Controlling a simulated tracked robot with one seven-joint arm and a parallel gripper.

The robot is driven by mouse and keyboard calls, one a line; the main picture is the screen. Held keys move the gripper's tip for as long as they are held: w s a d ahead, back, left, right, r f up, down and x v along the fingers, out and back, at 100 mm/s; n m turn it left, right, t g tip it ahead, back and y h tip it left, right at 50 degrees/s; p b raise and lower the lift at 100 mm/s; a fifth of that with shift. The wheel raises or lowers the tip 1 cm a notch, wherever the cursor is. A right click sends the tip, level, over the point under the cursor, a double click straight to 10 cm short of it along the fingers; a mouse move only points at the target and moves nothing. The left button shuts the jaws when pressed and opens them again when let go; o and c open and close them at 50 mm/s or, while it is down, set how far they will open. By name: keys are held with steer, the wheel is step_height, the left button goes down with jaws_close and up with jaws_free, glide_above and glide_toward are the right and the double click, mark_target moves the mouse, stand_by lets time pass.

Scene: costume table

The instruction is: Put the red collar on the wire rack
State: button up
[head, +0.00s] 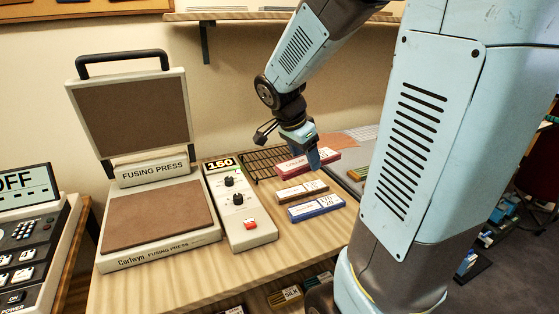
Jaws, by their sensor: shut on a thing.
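The red collar (291,168) is a flat red strip with a white label. My gripper (314,161) is shut on it from above, and a blue finger hides part of the strip. The wire rack (256,164) is a dark grid on the table, directly left of and behind the red collar. The collar's left end appears close to or over the rack's right part. From this view I cannot tell whether the collar touches the rack or hangs above it.
A brown strip (301,193) and a blue strip (317,208) lie in front. The control box (243,222) and open fusing press (160,219) stand left. A grey mat (349,174) lies right. A wall shelf (240,16) is behind my arm.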

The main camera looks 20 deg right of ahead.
steer(key=w+a+f+m, duration=0.1)
steer(key=w+a+f, duration=0.1)
steer(key=w, duration=0.7)
steer(key=w+a+f+m, duration=0.1)
steer(key=w+a, duration=0.1)
steer(key=w, duration=0.7)
steer(key=shift+g, duration=0.4)
steer(key=w+d+f, duration=0.9)
steer(key=shift+w+d+f, duration=0.3)
steer(key=shift+w+f, duration=0.1)
step_height(320, 180, down, 3)
steer(key=shift+w+d+f, duration=0.1)
steer(key=shift+w+f, duration=0.05)
steer(key=shift+f, duration=0.05)
steer(key=shift+f, duration=0.3)
